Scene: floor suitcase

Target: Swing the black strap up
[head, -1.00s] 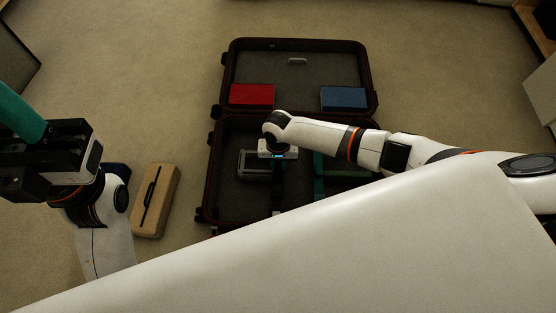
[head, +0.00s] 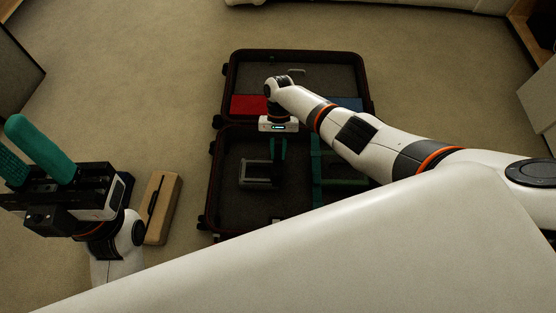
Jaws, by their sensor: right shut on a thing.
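The dark suitcase (head: 210,185) lies open on the floor, with its lid at the far side. My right gripper (head: 278,158) points down over the near half of the suitcase, its green fingers close together. It is shut on the black strap (head: 277,178), which shows only as a dark band below the fingers beside a grey item. How far the strap is raised is hard to tell. My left gripper (head: 8,138) is at the left, empty, with its green fingers apart.
A grey item (head: 258,184) and a green strap (head: 318,176) lie in the near half. A red box (head: 248,105) and a partly hidden blue box (head: 350,103) are in the lid. A tan box (head: 162,205) stands on the carpet left of the suitcase.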

